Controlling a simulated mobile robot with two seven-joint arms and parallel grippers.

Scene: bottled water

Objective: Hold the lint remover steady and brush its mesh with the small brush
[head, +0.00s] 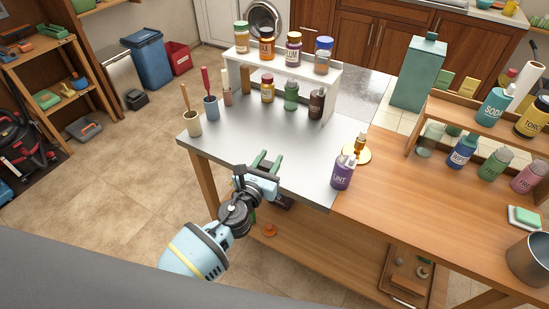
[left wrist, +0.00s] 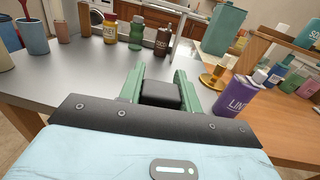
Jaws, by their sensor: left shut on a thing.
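My left gripper (head: 267,161) reaches over the front edge of the metal worktop (head: 240,140). In the left wrist view its green fingers (left wrist: 160,78) are shut on a dark block (left wrist: 161,95); I cannot tell what the block is. A purple bottle labelled LINT (head: 342,174) stands upright to the right, apart from the gripper. It also shows in the left wrist view (left wrist: 237,100). A cream cup (head: 193,125) and a blue cup (head: 211,109) at the left hold upright handles, wooden and red; any bristles are hidden. No mesh can be made out. My right gripper is not in view.
A white rack (head: 333,82) with several bottles stands at the back. The wooden counter (head: 410,205) at the right carries more bottles. The worktop's middle is clear.

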